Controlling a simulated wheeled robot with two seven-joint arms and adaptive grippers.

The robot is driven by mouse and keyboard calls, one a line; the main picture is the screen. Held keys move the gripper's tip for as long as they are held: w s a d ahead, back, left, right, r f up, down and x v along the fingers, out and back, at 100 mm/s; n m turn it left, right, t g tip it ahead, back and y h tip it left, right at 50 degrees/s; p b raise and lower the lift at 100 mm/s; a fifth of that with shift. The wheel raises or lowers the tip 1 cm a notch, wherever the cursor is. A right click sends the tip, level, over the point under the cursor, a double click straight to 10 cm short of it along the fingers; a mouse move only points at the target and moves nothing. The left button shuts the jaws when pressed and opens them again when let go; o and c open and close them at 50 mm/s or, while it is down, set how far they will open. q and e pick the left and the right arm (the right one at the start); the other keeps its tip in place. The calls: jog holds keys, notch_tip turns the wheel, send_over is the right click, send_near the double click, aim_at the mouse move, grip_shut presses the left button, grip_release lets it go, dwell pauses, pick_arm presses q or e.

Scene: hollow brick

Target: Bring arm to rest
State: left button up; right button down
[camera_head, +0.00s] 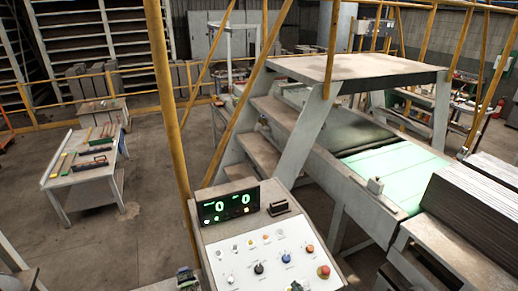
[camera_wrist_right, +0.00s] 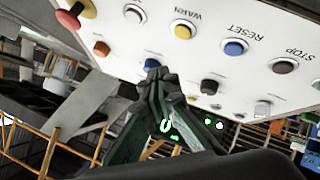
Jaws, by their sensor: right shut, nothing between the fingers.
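My right gripper (camera_head: 296,286) shows as a small dark green tip at the bottom edge of the head view, over the lower part of the control panel (camera_head: 215,256). In the right wrist view the right gripper (camera_wrist_right: 155,75) is shut and empty. Its dark fingers meet in front of the panel (camera_wrist_right: 255,20), which appears upside down. Whether the fingertips touch the panel is unclear. Most of the right arm is outside the head view. I cannot make out my left gripper.
The panel carries a red mushroom button (camera_head: 324,271), several coloured buttons and a display (camera_head: 228,203) with green zeros. Yellow posts, steps (camera_head: 258,151) and a conveyor (camera_head: 395,170) stand behind it. A tool table (camera_head: 75,174) is at the left, with open floor between.

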jog(key=s+d+f+m+g+h, duration=0.1)
jog(key=s+d+f+m+g, duration=0.15)
jog(key=s+d, duration=0.6)
jog(key=s+d+f+m+g, duration=0.2)
jog(key=s+d+m+g, duration=0.1)
jog(key=s, duration=1)
jog(key=s+d+f+m+g+h, duration=0.1)
jog(key=s+d+f+m+g, duration=0.2)
jog(key=s+d, duration=0.5)
jog(key=s+a+f+g+b, duration=0.15)
jog(key=f+b, duration=0.45)
jog(key=f, duration=1.5)
jog(key=s+a+f+b, duration=0.2)
jog(key=f+b, duration=0.5)
jog(key=f, duration=1.4)
pick_arm(q)
notch_tip(320, 180, down, 24)
jog(key=s+b, duration=0.1)
jog(key=b, duration=1)
jog(key=shift+s+f, duration=0.15)
jog(key=shift+c, duration=0.5)
pick_arm(e)
jog(key=s+f, duration=1)
jog(key=f, duration=0.5)
jog(key=s+f+n+g+y, duration=0.1)
jog(key=s+f, duration=0.9)
jog(key=f, duration=0.4)
jog(key=shift+s+d+f, duration=0.25)
jog(key=shift+s+f, duration=0.05)
jog(key=shift+f, duration=0.1)
